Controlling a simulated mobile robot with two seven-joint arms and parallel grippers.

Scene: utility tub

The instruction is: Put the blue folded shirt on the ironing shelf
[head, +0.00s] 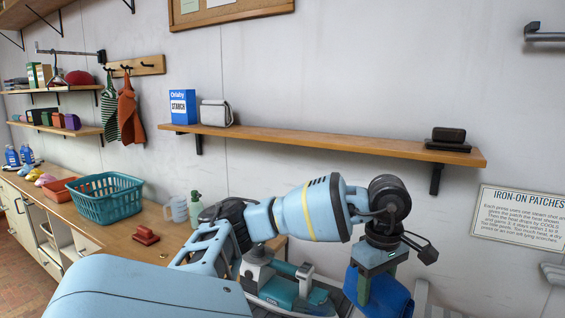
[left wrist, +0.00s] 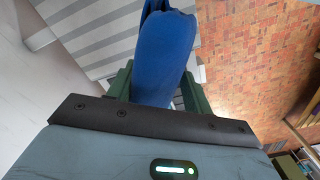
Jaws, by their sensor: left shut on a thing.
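The blue folded shirt (head: 392,297) is in my left gripper (head: 368,283), low at the bottom of the head view. In the left wrist view the shirt (left wrist: 167,55) stands out between the two green fingers of the left gripper (left wrist: 158,88), which is shut on it. A long wooden shelf (head: 330,141), which I take to be the ironing shelf, runs along the wall, above and beyond the shirt. The shirt is apart from this shelf. The lower end of the shirt is cut off by the picture edge. My right gripper is not in view.
A sign (head: 520,218) hangs right.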

